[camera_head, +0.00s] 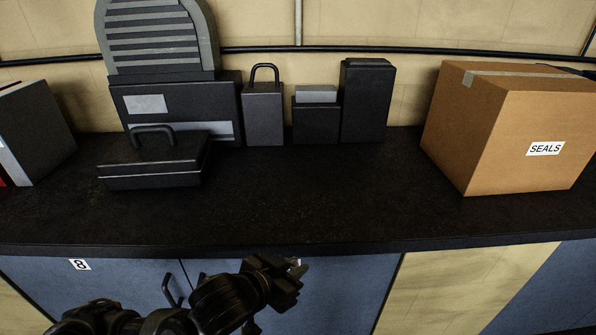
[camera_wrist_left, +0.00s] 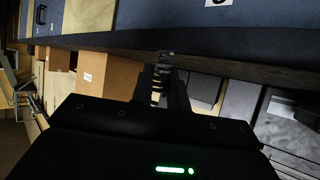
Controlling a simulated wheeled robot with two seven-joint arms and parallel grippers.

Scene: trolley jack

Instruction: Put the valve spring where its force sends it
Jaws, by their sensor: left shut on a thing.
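My left gripper (camera_head: 288,274) is in front of the dark bench, below its front edge in the head view. It is shut on a small ribbed thing, which looks like the valve spring (camera_wrist_left: 160,76) between the fingers in the left wrist view. In the head view only a small pale bit shows at the fingertips; the rest is hidden by the gripper. My right gripper is in neither view.
The black bench top (camera_head: 300,205) is clear along its front. Behind stand a black case with a handle (camera_head: 153,167), several dark boxes and a cardboard box (camera_head: 490,140) marked SEALS. Blue cabinet doors (camera_head: 345,290) are below; one carries the label 8 (camera_head: 80,264).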

